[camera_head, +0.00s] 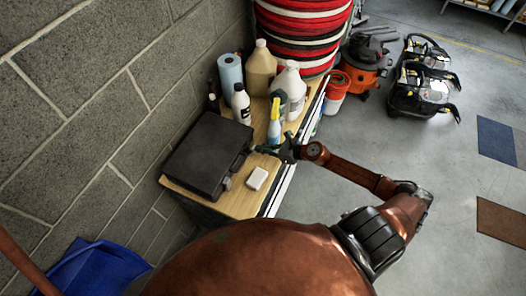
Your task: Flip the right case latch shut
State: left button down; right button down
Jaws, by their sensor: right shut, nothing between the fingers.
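The black case (205,152) lies on the wooden bench top (240,205) beside the block wall, with its lid down. Small grey fittings (228,183) show on its front side, which faces the bench's open edge. They are too small to tell which latch is open or shut. My right gripper (264,149) is shut and empty, near the upper right corner of the case front. I cannot tell whether it touches the case. The right-hand latch is not clear beside the fingers. My left gripper is out of view.
A white block (257,178) lies on the bench before the case. A spray bottle (274,123), white bottle (241,104), beige jug (261,68), white jug (290,85) and blue roll (231,75) crowd the bench behind my gripper. A blue bin (95,270) stands lower left.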

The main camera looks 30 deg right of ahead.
jog(key=shift+w+a+r, duration=0.3)
jog(key=shift+w, duration=0.15)
jog(key=shift+w+a+r, duration=0.25)
jog(key=shift+w+r, duration=0.05)
jog(key=shift+w, duration=0.15)
jog(key=shift+r, duration=0.2)
jog(key=shift+r+p, duration=0.65)
jog(key=shift+p, duration=0.15)
jog(key=shift+r, duration=0.1)
jog(key=s+d+r+p, duration=0.2)
jog(key=r+p, duration=0.3)
jog(key=r, duration=0.4)
jog(key=shift+s+d, duration=0.15)
jog(key=shift+s, duration=0.65)
